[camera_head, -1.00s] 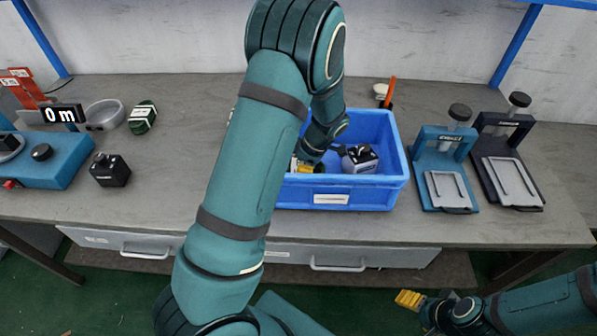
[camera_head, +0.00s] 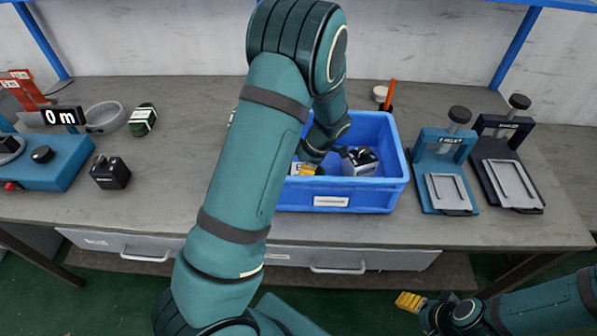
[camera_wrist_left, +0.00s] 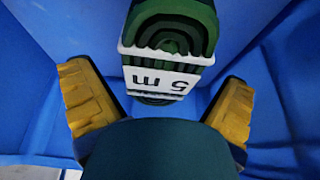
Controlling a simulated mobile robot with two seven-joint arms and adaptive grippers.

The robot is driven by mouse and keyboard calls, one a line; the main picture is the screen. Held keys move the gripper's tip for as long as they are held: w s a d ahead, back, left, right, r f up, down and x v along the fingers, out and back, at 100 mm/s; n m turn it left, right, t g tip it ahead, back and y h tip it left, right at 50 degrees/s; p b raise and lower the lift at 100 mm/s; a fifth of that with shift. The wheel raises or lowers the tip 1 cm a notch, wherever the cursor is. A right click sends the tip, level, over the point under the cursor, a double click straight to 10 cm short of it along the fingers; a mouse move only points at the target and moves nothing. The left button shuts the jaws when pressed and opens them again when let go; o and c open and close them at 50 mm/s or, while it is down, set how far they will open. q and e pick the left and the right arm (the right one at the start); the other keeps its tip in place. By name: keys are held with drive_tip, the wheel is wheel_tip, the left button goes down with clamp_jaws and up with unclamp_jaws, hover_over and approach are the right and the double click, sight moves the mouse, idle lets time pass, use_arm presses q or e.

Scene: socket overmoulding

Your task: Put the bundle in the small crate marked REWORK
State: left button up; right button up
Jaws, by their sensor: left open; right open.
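A dark green bundle with a white band reading "5 m" (camera_wrist_left: 165,70) is in the left wrist view, inside the large blue crate (camera_head: 330,200). My left gripper (camera_wrist_left: 158,105) is open, its yellow fingers on either side of the bundle, with gaps visible. In the head view my left gripper (camera_head: 305,170) is low in the blue crate, mostly hidden by my own arm. My right gripper (camera_head: 410,301) is open and empty at the lower right, in front of the bench. I cannot read REWORK on any crate.
A white and black block (camera_head: 360,162) lies in the blue crate. A black block (camera_head: 110,172) stands at left. Blue (camera_head: 443,170) and black (camera_head: 507,160) press fixtures stand at right.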

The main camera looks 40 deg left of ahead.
use_arm(q)
drive_tip(key=p+v, duration=0.2)
drive_tip(key=v, duration=0.9)
